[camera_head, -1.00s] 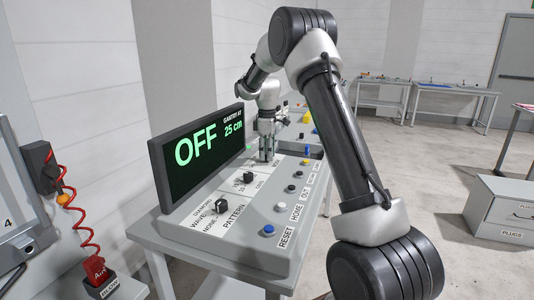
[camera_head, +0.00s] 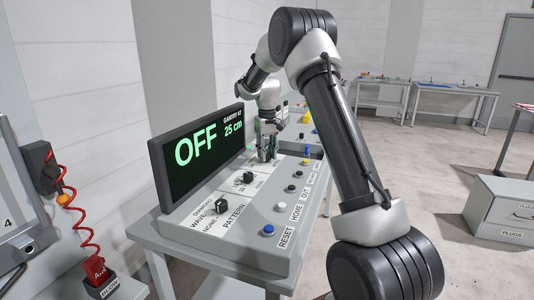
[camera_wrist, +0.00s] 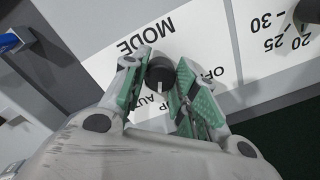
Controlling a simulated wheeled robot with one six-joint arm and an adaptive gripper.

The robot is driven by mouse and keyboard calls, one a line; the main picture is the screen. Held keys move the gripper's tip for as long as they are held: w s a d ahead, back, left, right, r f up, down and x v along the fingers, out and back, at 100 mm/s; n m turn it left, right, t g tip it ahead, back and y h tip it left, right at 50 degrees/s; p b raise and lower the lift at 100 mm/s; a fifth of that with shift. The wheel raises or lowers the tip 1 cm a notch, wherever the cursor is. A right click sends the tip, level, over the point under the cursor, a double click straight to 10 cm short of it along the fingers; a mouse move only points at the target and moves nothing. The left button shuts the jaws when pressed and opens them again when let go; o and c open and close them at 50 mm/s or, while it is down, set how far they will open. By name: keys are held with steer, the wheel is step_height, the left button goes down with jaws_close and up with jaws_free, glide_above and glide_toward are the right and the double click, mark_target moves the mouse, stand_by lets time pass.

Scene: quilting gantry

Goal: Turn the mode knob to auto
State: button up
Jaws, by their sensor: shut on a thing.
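The mode knob (camera_wrist: 160,70) is a dark round knob with a white pointer mark, beside the printed word MODE on the white panel strip. In the wrist view my gripper (camera_wrist: 158,84) has its green-padded fingers on both sides of it, shut on it. OFF is printed to the right of the knob and AUTO lies partly hidden below it by the fingers. The white mark points down in the picture. In the head view my gripper (camera_head: 266,153) is at the far end of the console (camera_head: 248,252) and hides the knob. The display (camera_head: 200,153) reads OFF and 25 cm.
The pattern knob (camera_head: 221,206) and the middle knob (camera_head: 248,177) stand nearer on the same panel. A blue button (camera_head: 268,230) and several other buttons line the right side. The display rises close to the left of my gripper.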

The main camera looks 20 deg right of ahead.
mark_target(267, 154)
steer(key=shift+w+r+m, duration=0.1)
steer(key=shift+m, duration=1.5)
steer(key=o, duration=1)
step_height(267, 154, up, 12)
steer(key=shift+f, duration=0.1)
